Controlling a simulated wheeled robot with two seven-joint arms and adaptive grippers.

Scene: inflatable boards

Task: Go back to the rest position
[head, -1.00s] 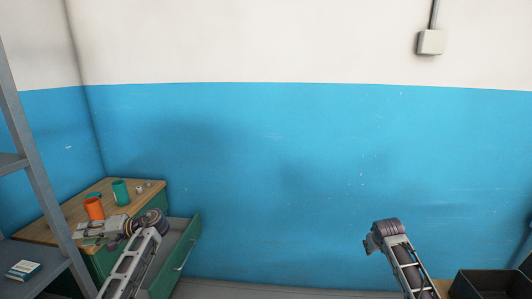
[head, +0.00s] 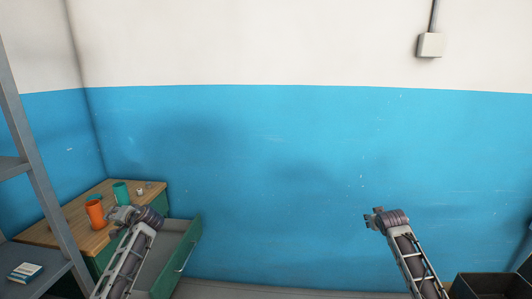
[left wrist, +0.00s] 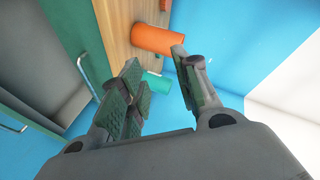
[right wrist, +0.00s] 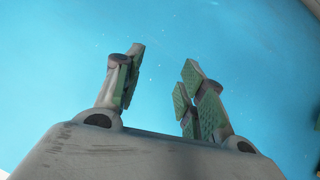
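My left gripper (head: 117,215) is in front of the wooden-topped cabinet (head: 70,222), beside its open green drawer (head: 187,256). In the left wrist view its fingers (left wrist: 158,85) are apart with nothing between them. An orange cup (head: 95,214) and a green cup (head: 121,193) stand on the cabinet top; both also show beyond the fingers in the left wrist view, the orange one (left wrist: 155,40) and the green one (left wrist: 158,83). My right gripper (head: 372,219) is raised before the blue wall. In the right wrist view its fingers (right wrist: 160,78) are apart and empty.
A grey metal shelf (head: 45,185) with a small book (head: 25,271) stands at the left edge. A dark crate (head: 490,285) sits at the lower right. The space between my arms is clear before the wall.

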